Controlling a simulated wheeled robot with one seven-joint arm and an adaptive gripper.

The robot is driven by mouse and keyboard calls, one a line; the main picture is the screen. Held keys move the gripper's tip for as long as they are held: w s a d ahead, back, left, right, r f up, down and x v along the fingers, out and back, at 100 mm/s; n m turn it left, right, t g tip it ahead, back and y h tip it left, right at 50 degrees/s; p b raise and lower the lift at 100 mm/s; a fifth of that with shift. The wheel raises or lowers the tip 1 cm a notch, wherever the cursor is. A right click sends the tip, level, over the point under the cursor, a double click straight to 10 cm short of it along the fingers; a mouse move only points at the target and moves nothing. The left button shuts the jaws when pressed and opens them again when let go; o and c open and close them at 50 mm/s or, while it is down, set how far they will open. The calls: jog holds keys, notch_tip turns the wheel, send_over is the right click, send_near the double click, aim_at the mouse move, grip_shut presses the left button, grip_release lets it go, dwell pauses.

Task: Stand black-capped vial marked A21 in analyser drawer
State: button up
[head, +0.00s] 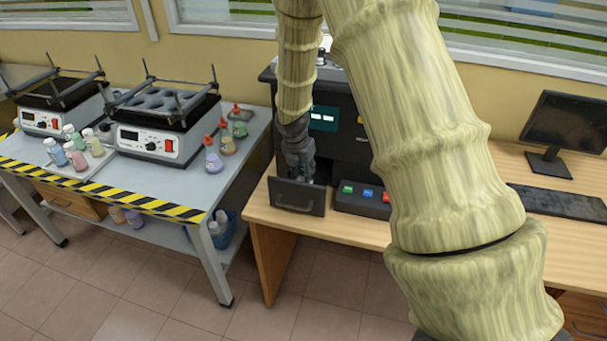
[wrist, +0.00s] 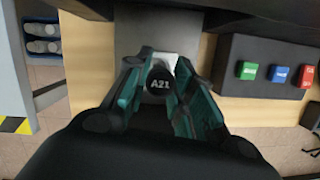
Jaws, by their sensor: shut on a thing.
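The vial's black cap (wrist: 158,82) marked A21 shows between the teal fingers of my gripper (wrist: 163,72) in the wrist view. My gripper is shut on the vial, and the cap faces the camera. A small pale patch shows just beyond the cap; most of the vial's body is hidden. The analyser drawer (head: 297,197) is pulled out at the front of the dark analyser (head: 345,147) in the head view. My gripper (head: 302,172) is at the drawer, over or behind its front panel. I cannot tell whether the vial touches the drawer floor.
A button panel (head: 361,201) with green, blue and red buttons stands close to the drawer's right. A monitor (head: 566,128) and keyboard (head: 560,203) are at the far right. The left bench holds two shakers (head: 165,125) and several bottles. Bare desk (head: 257,213) shows left of the drawer.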

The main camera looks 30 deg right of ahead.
jog(key=shift+f, duration=1)
jog(key=shift+f, duration=0.15)
jog(key=o, duration=1)
jog(key=b+v, duration=0.1)
jog(key=v, duration=1.1)
